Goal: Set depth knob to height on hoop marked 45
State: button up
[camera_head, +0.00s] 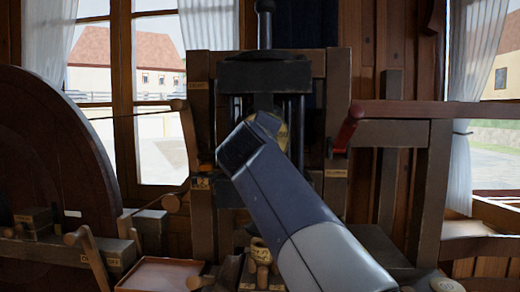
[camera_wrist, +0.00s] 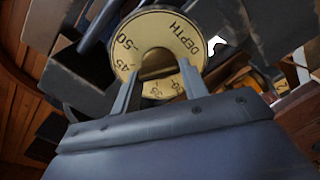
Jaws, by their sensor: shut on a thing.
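The depth knob's hoop (camera_wrist: 145,28) is a pale yellow ring in the wrist view. It bears the word DEPTH and the numbers 50, 45 and 35, with 45 beside the left finger. My gripper (camera_wrist: 158,82) is shut on the knob at the ring's middle, one finger on each side. In the head view a small part of the yellow hoop (camera_head: 282,136) shows behind my gripper (camera_head: 262,125), and my arm hides the rest. I cannot make out a pointer mark.
A dark wooden frame (camera_head: 200,75) with a black press block (camera_head: 265,73) stands behind the gripper.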

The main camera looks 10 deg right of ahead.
jog(key=shift+f+m+b, duration=0.1)
jog(key=shift+m+b, duration=0.45)
jog(key=shift+m, duration=0.55)
jog(key=o, duration=1)
jog(key=shift+s, duration=0.1)
jog(key=b+v, duration=0.1)
jog(key=v, duration=0.9)
jog(key=shift+s, duration=0.3)
jog(key=p+x, duration=0.1)
jog(key=x, duration=0.9)
jog(key=shift+w, duration=0.4)
